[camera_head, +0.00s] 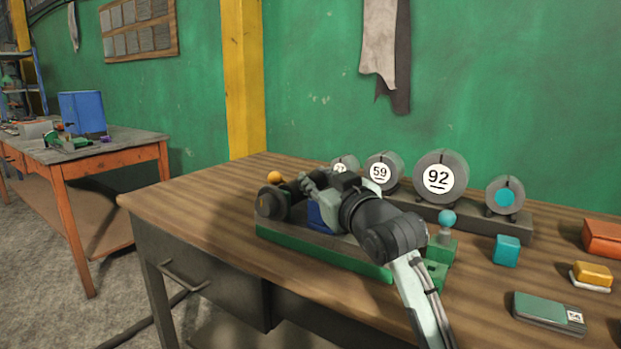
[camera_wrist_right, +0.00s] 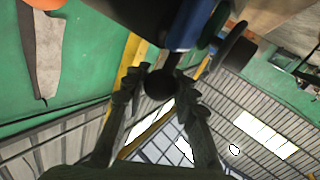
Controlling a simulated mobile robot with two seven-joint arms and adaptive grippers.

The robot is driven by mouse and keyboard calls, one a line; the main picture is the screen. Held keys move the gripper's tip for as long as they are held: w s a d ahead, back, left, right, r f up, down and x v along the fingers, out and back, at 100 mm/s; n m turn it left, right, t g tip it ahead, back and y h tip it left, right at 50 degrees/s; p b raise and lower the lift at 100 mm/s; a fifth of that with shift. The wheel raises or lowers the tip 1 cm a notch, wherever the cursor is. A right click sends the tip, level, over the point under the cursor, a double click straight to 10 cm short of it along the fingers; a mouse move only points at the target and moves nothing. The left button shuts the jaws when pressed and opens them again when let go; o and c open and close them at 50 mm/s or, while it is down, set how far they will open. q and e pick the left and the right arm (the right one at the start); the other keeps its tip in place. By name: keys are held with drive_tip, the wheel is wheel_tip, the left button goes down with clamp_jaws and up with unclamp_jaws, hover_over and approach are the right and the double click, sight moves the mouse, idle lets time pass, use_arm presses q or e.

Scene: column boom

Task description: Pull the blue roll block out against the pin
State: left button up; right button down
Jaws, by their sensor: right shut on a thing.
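The blue roll block (camera_head: 316,216) sits in the green-sided fixture (camera_head: 340,258) on the wooden table, partly hidden by my right gripper. My right gripper (camera_head: 318,192) reaches over the fixture from the right. In the right wrist view its two fingers (camera_wrist_right: 160,82) are closed on a dark round knob (camera_wrist_right: 160,87). A short stem joins the knob to the blue block, seen in the wrist view too (camera_wrist_right: 188,22). A dark roll (camera_head: 270,203) stands at the fixture's left end. I cannot make out the pin. My left gripper is in neither view.
A teal block (camera_head: 506,250) and a green stack (camera_head: 548,312) lie further right. The table's front left is clear.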

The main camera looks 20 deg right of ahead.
drive_tip(key=shift+s+d, duration=0.65)
drive_tip(key=shift+s, duration=0.25)
drive_tip(key=c, duration=1.2)
unclamp_jaws()
drive_tip(key=shift+w, duration=0.1)
drive_tip(key=s, duration=0.7)
drive_tip(key=shift+s+d, duration=0.2)
drive_tip(key=shift+s, duration=0.05)
